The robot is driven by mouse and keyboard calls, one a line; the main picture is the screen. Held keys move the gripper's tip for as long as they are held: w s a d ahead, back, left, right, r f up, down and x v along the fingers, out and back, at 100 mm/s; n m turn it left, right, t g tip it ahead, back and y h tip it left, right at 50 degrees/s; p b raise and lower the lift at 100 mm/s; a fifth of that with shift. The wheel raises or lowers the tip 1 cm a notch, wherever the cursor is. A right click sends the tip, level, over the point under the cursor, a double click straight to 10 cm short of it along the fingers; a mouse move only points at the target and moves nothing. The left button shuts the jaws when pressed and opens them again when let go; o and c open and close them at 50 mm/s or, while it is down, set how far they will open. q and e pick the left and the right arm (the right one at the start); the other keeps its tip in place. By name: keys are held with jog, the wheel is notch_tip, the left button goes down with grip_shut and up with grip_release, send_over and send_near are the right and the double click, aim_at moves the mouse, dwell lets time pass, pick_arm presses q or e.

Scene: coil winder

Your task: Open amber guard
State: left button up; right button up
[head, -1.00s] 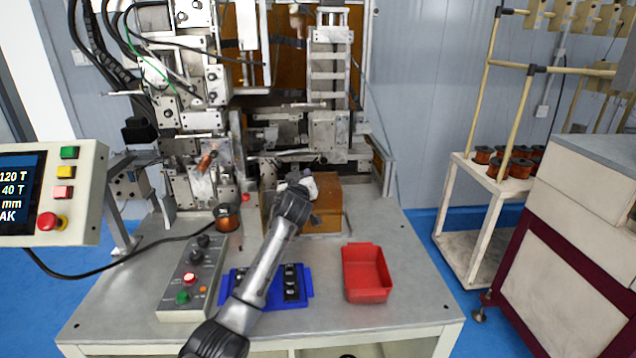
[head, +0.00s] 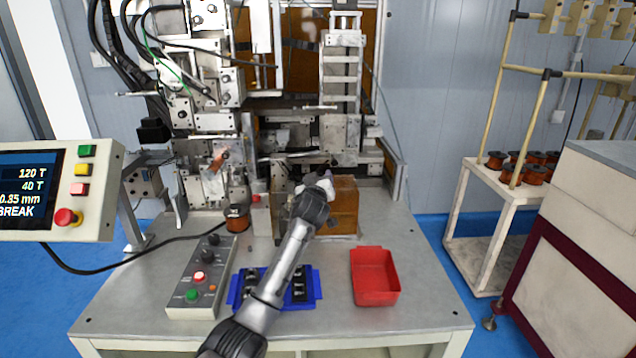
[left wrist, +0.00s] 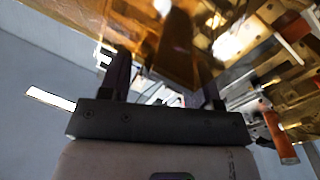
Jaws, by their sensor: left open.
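The amber guard (head: 343,210) is a see-through orange-brown box-like cover at the back of the bench, in the head view. In the left wrist view an amber sheet (left wrist: 95,22) fills the upper left and reaches between the fingers. My left gripper (head: 322,184) is at the guard's upper front in the head view, with its wrist hiding part of the guard. In the left wrist view the left gripper (left wrist: 165,80) is open, its two dark fingers apart at the amber sheet's edge. I cannot tell whether they touch it. My right gripper is not in view.
A red tray (head: 374,277) and a blue tray (head: 313,285) with dark parts lie at the bench front. A button box (head: 195,290) and a copper spool (head: 236,222) are left of my arm. A screen panel (head: 95,200) stands far left. Bare bench lies around the red tray.

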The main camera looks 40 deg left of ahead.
pick_arm(q)
jog(key=shift+d, duration=0.1)
jog(key=shift+s+d, duration=0.15)
jog(key=shift+s, duration=0.05)
jog(key=p+v, duration=0.1)
jog(key=v, duration=1.2)
jog(key=shift+p, duration=0.35)
